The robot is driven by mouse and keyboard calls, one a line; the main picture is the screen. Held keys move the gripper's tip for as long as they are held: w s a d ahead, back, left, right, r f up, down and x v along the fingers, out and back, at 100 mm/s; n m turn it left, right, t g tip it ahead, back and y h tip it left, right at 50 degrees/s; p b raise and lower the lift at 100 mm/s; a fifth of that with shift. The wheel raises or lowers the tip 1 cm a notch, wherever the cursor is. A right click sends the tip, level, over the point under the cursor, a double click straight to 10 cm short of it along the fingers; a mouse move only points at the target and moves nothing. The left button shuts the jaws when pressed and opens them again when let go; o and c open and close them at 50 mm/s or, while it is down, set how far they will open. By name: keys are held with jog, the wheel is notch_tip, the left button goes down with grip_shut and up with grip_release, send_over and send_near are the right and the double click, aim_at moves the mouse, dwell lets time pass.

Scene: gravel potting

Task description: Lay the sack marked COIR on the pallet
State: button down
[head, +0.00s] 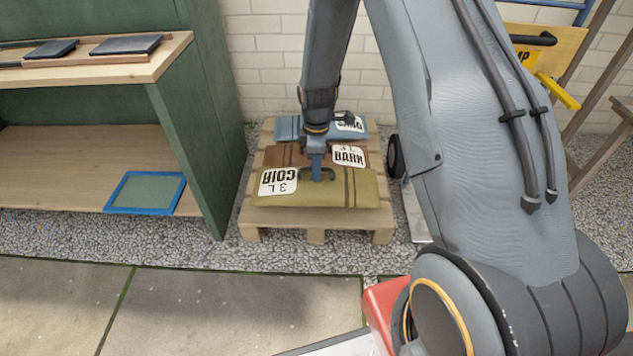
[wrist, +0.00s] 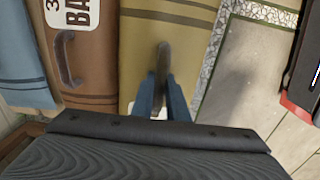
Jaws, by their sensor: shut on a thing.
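The olive sack marked COIR (head: 350,192) lies flat along the front of the wooden pallet (head: 315,220), its label at the left. Whether its underside fully touches the slats I cannot tell. My gripper (head: 317,172) is above the sack's middle, its blue fingers shut on the dark handle. In the wrist view, the handle (wrist: 163,62) stands between the fingers of my gripper (wrist: 162,92), with the olive cloth of the COIR sack (wrist: 190,40) beneath.
The brown BARK sack (head: 285,155) lies right behind the COIR sack, and a blue sack (head: 289,127) lies at the back of the pallet. A green shelf unit (head: 205,130) stands close at the left, with a blue-rimmed tray (head: 147,191) on its lower board. Gravel surrounds the pallet.

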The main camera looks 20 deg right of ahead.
notch_tip(320, 180, down, 5)
jog(key=shift+b, duration=1.15)
jog(key=c, duration=1.7)
grip_release()
jog(key=shift+c, duration=0.2)
